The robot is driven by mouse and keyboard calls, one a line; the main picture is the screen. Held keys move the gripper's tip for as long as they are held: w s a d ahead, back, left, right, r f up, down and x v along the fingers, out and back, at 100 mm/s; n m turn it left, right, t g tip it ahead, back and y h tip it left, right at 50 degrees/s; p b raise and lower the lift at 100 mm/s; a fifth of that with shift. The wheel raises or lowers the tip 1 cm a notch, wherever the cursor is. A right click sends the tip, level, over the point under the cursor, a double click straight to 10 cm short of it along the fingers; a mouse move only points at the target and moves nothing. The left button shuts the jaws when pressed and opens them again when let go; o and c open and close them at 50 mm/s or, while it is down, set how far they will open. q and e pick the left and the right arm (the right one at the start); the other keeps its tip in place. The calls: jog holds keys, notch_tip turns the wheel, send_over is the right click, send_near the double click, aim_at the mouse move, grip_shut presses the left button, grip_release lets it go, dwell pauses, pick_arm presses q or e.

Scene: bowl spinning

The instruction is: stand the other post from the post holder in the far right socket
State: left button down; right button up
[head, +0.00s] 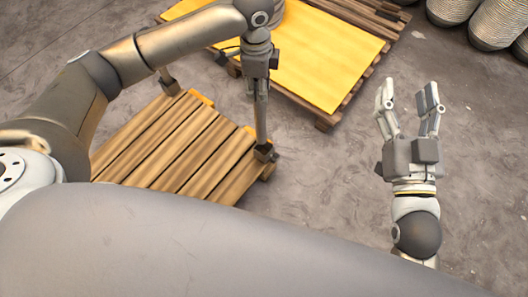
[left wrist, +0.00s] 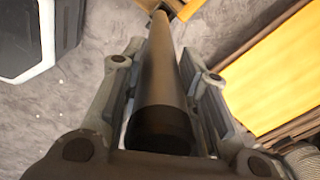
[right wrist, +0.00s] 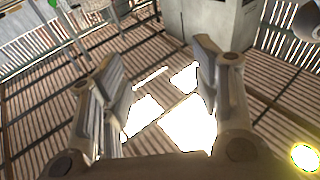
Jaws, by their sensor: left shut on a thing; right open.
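My left gripper (head: 262,88) is shut on a slim grey post, which hangs upright below it (head: 262,122). The post's lower end meets the dark far right socket (head: 265,153) at the right corner of the near slatted pallet (head: 180,150). I cannot tell how deep it sits. In the left wrist view the post (left wrist: 160,75) runs between both fingers, its dark end nearest the camera. A dark fitting (head: 169,82) stands at the pallet's far left corner. My right gripper (head: 407,98) is open and empty, off to the right above the floor. I cannot make out the post holder.
A second pallet with a yellow top (head: 320,60) lies beyond the near one. Several ribbed round stacks (head: 465,20) stand at the back right. The grey floor (head: 330,175) between the near pallet and my right gripper is clear.

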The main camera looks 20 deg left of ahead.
aim_at(264, 114)
notch_tip(264, 114, down, 10)
jog(key=s+d+g+h+p, duration=0.2)
jog(key=g+p, duration=0.1)
jog(key=g, duration=0.4)
pick_arm(q)
jog(key=f+m, duration=0.3)
jog(key=f+m+b, duration=0.1)
jog(key=f+m, duration=0.1)
jog(key=m, duration=0.1)
jog(key=w+d+f+m+b, duration=0.1)
jog(key=f+m, duration=0.2)
jog(key=shift+w+d+f, duration=0.1)
jog(key=shift+f, duration=0.25)
notch_tip(264, 114, down, 4)
jog(key=shift+r+b, duration=0.15)
jog(key=shift+b, duration=0.7)
pick_arm(e)
notch_tip(264, 114, up, 17)
jog(key=a+t+y, duration=0.2)
jog(key=t+y, duration=0.1)
jog(key=t, duration=0.7)
jog(key=shift+a+f+t, duration=0.15)
jog(key=shift+f+t, duration=0.05)
jog(key=shift+t, duration=0.1)
pick_arm(q)
jog(key=shift+f, duration=0.25)
jog(key=c, duration=1.1)
grip_release()
pick_arm(e)
jog(key=shift+f, duration=0.1)
